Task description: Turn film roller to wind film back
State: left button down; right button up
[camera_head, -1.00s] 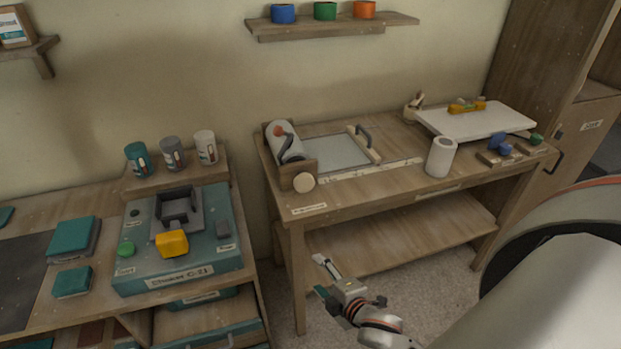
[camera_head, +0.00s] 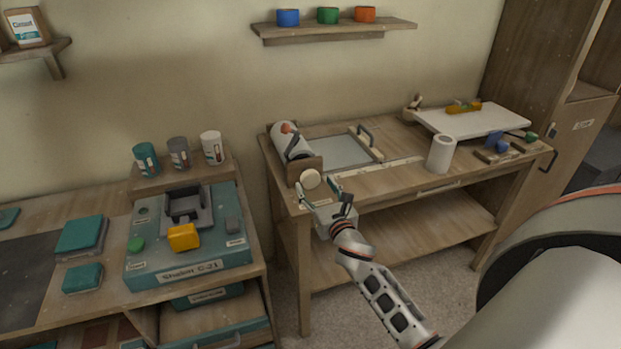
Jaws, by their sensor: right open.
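The film roller (camera_head: 287,141) is a pale roll in a wooden holder at the left end of the right-hand workbench. A round cream knob (camera_head: 310,179) sits on the holder's front. A grey film sheet or plate (camera_head: 345,150) lies flat to its right, with a bar and dark handle (camera_head: 366,136) across its right end. My right gripper (camera_head: 318,190) is open, its fingers pointing up at the knob, just in front of and below it. I cannot tell whether the fingers touch the knob. My left gripper is not in view.
A white paper roll (camera_head: 441,153) stands upright on the bench (camera_head: 400,178), with a white board (camera_head: 490,119) behind it. The left bench holds a teal machine (camera_head: 190,262) with a yellow lever. Several cups stand behind that machine. A wall shelf (camera_head: 335,30) hangs above.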

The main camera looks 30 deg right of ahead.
aim_at(312, 180)
jog(key=x, duration=0.5)
jog(key=shift+w, duration=0.1)
jog(key=c, duration=1.1)
